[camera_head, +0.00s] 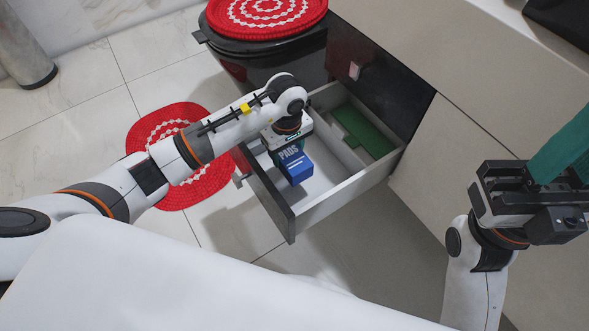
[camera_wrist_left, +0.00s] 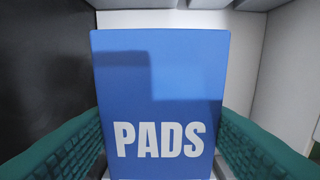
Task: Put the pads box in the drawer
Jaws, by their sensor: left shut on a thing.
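The blue pads box (camera_head: 294,168) is over the inside of the open drawer (camera_head: 345,192) in the head view. My left gripper (camera_head: 287,152) is shut on it from above. In the left wrist view the box (camera_wrist_left: 160,100) fills the middle, with the word PADS on its face and a teal finger pad on each side. Whether the box touches the drawer floor cannot be told. My right gripper (camera_head: 555,160) is at the right edge of the head view, away from the drawer; its teal finger pads are partly out of frame.
A green piece (camera_head: 362,132) lies in the drawer's rear compartment, behind a divider. A red patterned round mat (camera_head: 268,12) sits on a black bin-like object at the top. Another red mat (camera_head: 165,125) lies on the tiled floor. Pale cabinet fronts (camera_head: 450,160) stand right of the drawer.

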